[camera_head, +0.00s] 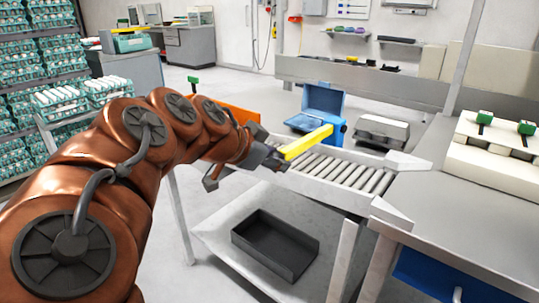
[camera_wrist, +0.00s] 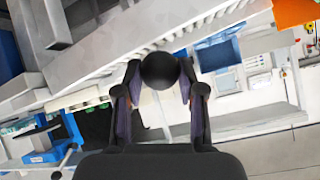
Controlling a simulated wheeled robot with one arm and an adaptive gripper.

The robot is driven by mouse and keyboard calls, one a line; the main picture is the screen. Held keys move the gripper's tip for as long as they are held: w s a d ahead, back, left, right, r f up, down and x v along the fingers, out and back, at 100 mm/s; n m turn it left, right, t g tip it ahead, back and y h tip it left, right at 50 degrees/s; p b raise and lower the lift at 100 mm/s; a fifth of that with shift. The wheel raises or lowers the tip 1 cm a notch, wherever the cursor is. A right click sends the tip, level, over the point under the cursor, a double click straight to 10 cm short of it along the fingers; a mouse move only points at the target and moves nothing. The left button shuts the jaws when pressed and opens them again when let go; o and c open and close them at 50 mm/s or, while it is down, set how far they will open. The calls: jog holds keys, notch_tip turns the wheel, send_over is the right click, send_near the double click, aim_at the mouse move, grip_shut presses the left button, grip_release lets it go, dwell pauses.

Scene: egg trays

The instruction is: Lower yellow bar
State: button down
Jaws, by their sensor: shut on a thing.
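The yellow bar (camera_head: 308,142) shows in the head view above the roller conveyor. Its far right end is at a blue machine part (camera_head: 335,131), and its near left end is at my gripper (camera_head: 277,161). In the wrist view, the two fingers of my gripper (camera_wrist: 159,68) are on either side of a round black knob (camera_wrist: 159,71), shut on it. The knob appears to be at the bar's near end. The yellow of the bar is not visible in the wrist view.
The roller conveyor (camera_head: 342,172) runs below the bar. A blue open-lidded box (camera_head: 324,99) stands behind it. A dark tray (camera_head: 275,245) lies on the lower shelf. A grey worktop (camera_head: 455,200) is at right, and egg-tray racks (camera_head: 40,80) are at left.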

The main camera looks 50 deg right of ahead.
jog(key=shift+s+a+f+b, duration=0.15)
jog(key=shift+f+b, duration=0.35)
jog(key=shift+f, duration=0.8)
jog(key=c, duration=0.7)
grip_release()
jog(key=shift+r, duration=0.2)
jog(key=shift+r, duration=0.15)
jog(key=shift+r, duration=4.9)
